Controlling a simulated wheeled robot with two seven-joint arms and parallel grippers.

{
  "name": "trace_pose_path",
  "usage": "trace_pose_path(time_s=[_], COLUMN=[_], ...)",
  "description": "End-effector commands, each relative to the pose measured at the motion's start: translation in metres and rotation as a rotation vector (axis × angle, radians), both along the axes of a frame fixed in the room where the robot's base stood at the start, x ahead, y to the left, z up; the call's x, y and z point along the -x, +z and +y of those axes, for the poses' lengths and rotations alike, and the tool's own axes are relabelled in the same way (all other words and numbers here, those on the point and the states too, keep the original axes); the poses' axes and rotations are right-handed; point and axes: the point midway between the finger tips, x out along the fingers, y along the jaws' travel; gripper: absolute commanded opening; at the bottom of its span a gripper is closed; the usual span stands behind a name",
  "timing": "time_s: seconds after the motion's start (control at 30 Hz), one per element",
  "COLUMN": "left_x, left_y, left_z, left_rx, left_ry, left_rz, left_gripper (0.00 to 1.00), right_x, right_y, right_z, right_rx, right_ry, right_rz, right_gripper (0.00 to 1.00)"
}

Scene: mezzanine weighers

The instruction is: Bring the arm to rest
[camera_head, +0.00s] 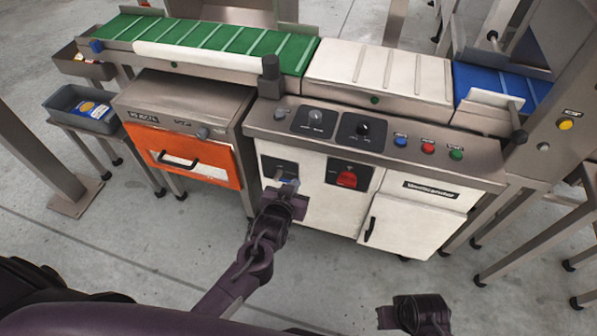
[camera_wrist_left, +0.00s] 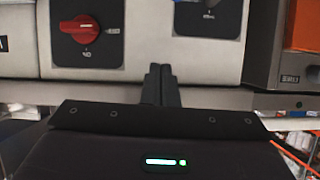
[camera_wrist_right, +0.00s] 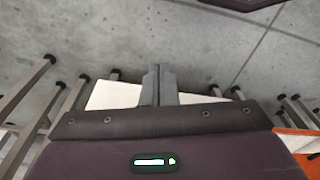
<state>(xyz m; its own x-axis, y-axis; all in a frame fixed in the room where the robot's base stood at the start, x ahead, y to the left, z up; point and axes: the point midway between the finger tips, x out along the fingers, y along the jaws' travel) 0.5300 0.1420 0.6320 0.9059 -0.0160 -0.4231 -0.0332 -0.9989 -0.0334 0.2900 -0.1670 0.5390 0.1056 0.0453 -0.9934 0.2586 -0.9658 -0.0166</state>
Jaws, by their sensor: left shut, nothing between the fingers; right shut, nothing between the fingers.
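My left gripper (camera_head: 289,184) is in front of the white cabinet front (camera_head: 323,200), just below a small black switch plate (camera_head: 279,167). In the left wrist view its two dark fingers (camera_wrist_left: 160,74) are together with nothing between them. The gap between the fingertips and the cabinet is hard to judge. My right gripper (camera_head: 386,317) is low at the bottom of the head view, over the floor. In the right wrist view its fingers (camera_wrist_right: 156,76) are together and empty.
A red rotary switch (camera_head: 347,179) is right of the left gripper. An orange door (camera_head: 182,155) stands to the left, a white door (camera_head: 408,226) to the right. Knobs and buttons line the panel above, below a conveyor (camera_head: 205,39). Grey floor (camera_head: 130,240) is open in front.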

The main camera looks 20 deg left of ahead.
Motion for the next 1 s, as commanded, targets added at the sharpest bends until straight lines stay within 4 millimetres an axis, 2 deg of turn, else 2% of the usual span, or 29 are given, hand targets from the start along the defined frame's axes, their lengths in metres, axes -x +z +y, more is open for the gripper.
trace_pose_path(time_s=[0.17, 0.27, 0.37, 0.43, 0.5, 0.57, 0.6, 0.67, 0.7, 0.77, 0.8, 0.9, 1.0], left_x=[0.004, 0.011, 0.031, 0.056, 0.09, 0.123, 0.147, 0.185, 0.211, 0.252, 0.279, 0.339, 0.384], left_y=[0.0, -0.015, -0.054, -0.092, -0.132, -0.163, -0.182, -0.207, -0.222, -0.24, -0.25, -0.267, -0.275], left_z=[0.0, 0.002, 0.009, 0.015, 0.024, 0.033, 0.038, 0.047, 0.052, 0.061, 0.066, 0.076, 0.083], left_rx=[-0.002, -0.015, -0.044, -0.069, -0.092, -0.107, -0.115, -0.124, -0.128, -0.131, -0.131, -0.128, -0.121], left_ry=[-0.001, -0.006, -0.022, -0.039, -0.056, -0.071, -0.079, -0.092, -0.1, -0.11, -0.116, -0.127, -0.134], left_rz=[0.004, 0.042, 0.135, 0.23, 0.338, 0.427, 0.486, 0.576, 0.634, 0.718, 0.771, 0.886, 0.969], left_gripper=[0.0, 0.0, 0.0, 0.0, 0.0, 0.0, 0.0, 0.0, 0.0, 0.0, 0.0, 0.0, 0.0], right_x=[0.0, 0.002, 0.008, 0.017, 0.03, 0.043, 0.053, 0.07, 0.082, 0.101, 0.113, 0.141, 0.163], right_y=[0.0, -0.01, -0.035, -0.06, -0.086, -0.107, -0.119, -0.136, -0.146, -0.158, -0.165, -0.177, -0.184], right_z=[0.0, -0.001, -0.003, -0.006, -0.011, -0.016, -0.019, -0.025, -0.029, -0.036, -0.04, -0.049, -0.056], right_rx=[0.0, 0.001, 0.001, 0.003, 0.004, 0.006, 0.008, 0.012, 0.015, 0.019, 0.021, 0.027, 0.031], right_ry=[0.0, -0.002, -0.008, -0.013, -0.019, -0.024, -0.027, -0.033, -0.035, -0.038, -0.041, -0.044, -0.046], right_rz=[0.001, 0.005, 0.01, 0.016, 0.016, 0.017, 0.018, 0.019, 0.019, 0.021, 0.019, 0.018, 0.017], right_gripper=[0.0, 0.0, 0.0, 0.0, 0.0, 0.0, 0.0, 0.0, 0.0, 0.0, 0.0, 0.0, 0.0])
